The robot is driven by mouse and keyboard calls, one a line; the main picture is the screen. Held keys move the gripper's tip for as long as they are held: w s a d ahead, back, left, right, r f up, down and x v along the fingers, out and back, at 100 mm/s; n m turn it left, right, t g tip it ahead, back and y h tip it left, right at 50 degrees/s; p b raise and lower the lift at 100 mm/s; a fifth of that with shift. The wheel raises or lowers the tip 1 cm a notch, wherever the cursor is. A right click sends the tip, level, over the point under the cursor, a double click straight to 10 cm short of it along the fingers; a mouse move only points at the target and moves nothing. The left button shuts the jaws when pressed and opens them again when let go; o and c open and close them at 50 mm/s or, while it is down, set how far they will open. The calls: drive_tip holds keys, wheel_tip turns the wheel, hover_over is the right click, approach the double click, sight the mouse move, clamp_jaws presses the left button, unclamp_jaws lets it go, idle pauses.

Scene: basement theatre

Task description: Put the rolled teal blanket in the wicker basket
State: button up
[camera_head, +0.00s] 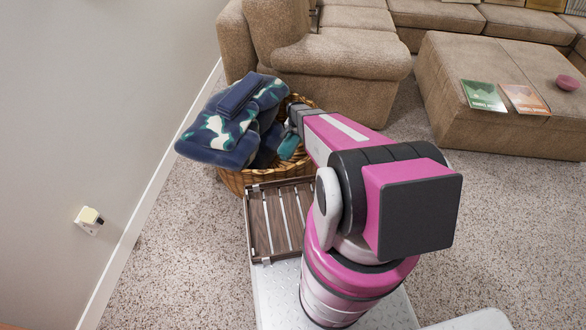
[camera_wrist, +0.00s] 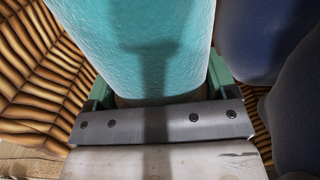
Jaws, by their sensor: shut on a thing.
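The rolled teal blanket (camera_wrist: 140,45) fills the upper middle of the wrist view, between the green fingers of my gripper (camera_wrist: 160,86). My gripper (camera_head: 292,128) is shut on it. In the head view only a small teal part of the blanket (camera_head: 289,148) shows beside my gripper. The wicker basket (camera_head: 235,181) stands on the floor in front of the armchair. Its woven wall (camera_wrist: 35,75) is close on the left in the wrist view. The blanket is at or inside the basket's opening; its lower end is hidden, so I cannot tell whether it touches the bottom.
Folded dark blue blankets with a white and green pattern (camera_head: 222,125) pile up in the basket's left side and overhang its rim. A beige armchair (camera_head: 340,60) stands right behind. A wall with a plugged-in socket (camera_head: 89,218) is on the left. Carpet (camera_head: 500,220) is clear to the right.

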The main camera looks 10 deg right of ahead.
drive_tip(key=shift+m, duration=0.3)
drive_tip(key=shift+s+f, duration=0.15)
drive_tip(key=shift+f, duration=2.6)
drive_tip(key=shift+s+f, duration=0.15)
drive_tip(key=shift+f, duration=2.55)
drive_tip(key=shift+s+f, duration=0.15)
drive_tip(key=shift+f, duration=2.6)
drive_tip(key=shift+f, duration=0.2)
drive_tip(key=o, duration=1)
drive_tip(key=shift+r, duration=0.1)
